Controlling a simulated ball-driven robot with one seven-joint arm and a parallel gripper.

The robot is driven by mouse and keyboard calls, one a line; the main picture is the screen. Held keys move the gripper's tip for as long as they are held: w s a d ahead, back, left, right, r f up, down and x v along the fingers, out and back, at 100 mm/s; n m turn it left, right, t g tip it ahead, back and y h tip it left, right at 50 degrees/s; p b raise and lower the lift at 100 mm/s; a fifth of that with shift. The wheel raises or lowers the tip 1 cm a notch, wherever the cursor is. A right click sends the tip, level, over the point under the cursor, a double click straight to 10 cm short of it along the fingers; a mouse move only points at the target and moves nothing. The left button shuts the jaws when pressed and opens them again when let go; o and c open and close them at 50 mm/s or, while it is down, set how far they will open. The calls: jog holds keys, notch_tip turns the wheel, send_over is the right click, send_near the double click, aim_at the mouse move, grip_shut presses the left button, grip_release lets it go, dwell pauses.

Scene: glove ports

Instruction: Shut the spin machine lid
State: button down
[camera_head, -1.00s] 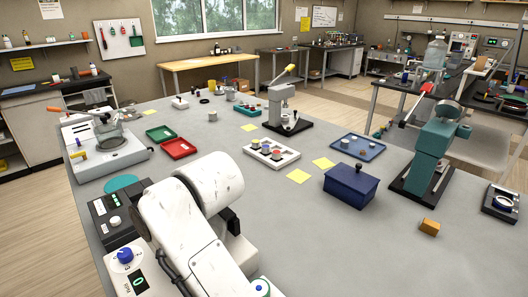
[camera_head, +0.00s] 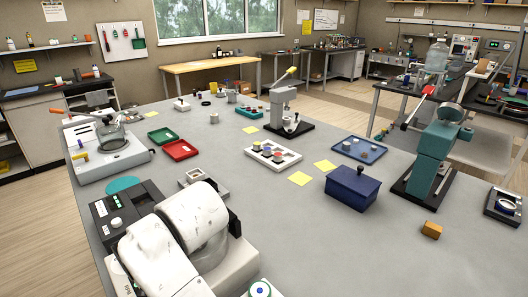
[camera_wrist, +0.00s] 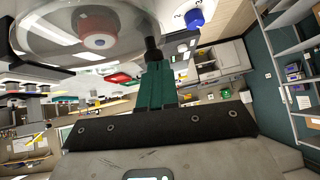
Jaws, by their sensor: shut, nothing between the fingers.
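The spin machine (camera_head: 240,262) stands at the near left of the table, its pale body largely covered by my white arm in the head view. A clear rounded part (camera_head: 208,257) of it shows under the arm. In the wrist view a large clear lid or bowl (camera_wrist: 55,35) with a red and white hub fills the top left. I cannot tell how far the lid is open. My gripper (camera_wrist: 153,45) is shut and empty, its dark fingers close to the clear rim; contact is unclear. The head view hides the gripper.
A black control box (camera_head: 115,222) stands left of my arm. A small grey tray (camera_head: 203,184) lies just behind the arm. A blue box (camera_head: 352,187) and a teal press (camera_head: 435,150) stand to the right.

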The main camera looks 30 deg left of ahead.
jog(key=shift+s+f, duration=0.1)
jog(key=shift+f, duration=0.25)
jog(key=s+d+r+p, duration=0.2)
jog(key=d+r, duration=0.4)
jog(key=r, duration=0.5)
jog(key=shift+d+r, duration=0.35)
jog(key=shift+r, duration=0.05)
jog(key=shift+s, duration=0.1)
